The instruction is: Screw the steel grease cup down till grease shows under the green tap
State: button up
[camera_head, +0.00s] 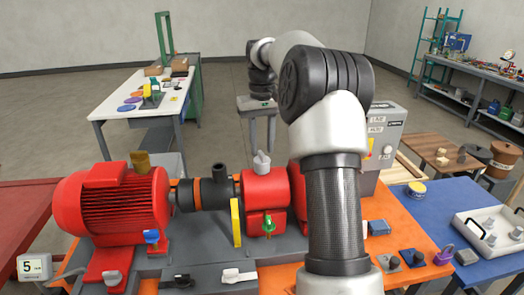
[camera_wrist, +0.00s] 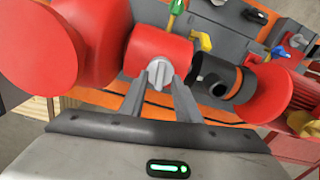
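The steel grease cup (camera_head: 262,161) stands upright on top of the red bearing housing (camera_head: 262,190). The green tap (camera_head: 268,226) is on the front of that housing, below the cup. In the wrist view the cup (camera_wrist: 159,75) appears between the fingertips of my gripper, and the green tap (camera_wrist: 177,7) is at the top edge. My gripper (camera_head: 262,146) points down over the cup with its two fingers apart, one on each side, and holds nothing that I can see. I cannot make out any grease under the tap.
A red motor (camera_head: 112,205) with a brass-coloured cap (camera_head: 140,161) and a blue tap (camera_head: 152,237) stands at left. A yellow lever (camera_head: 236,222) rises beside the housing. A grey control box (camera_head: 385,140) is behind my arm. A white tray (camera_head: 470,222) lies right.

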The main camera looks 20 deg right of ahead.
jog(key=shift+f, duration=0.75)
grip_shut()
jog(key=shift+r, duration=0.1)
jog(key=m+p, duration=0.2)
jog(key=m, duration=0.1)
jog(key=shift+r+m+p, duration=0.1)
jog(key=shift+m+p, duration=1.3)
jog(key=shift+m, duration=1.5)
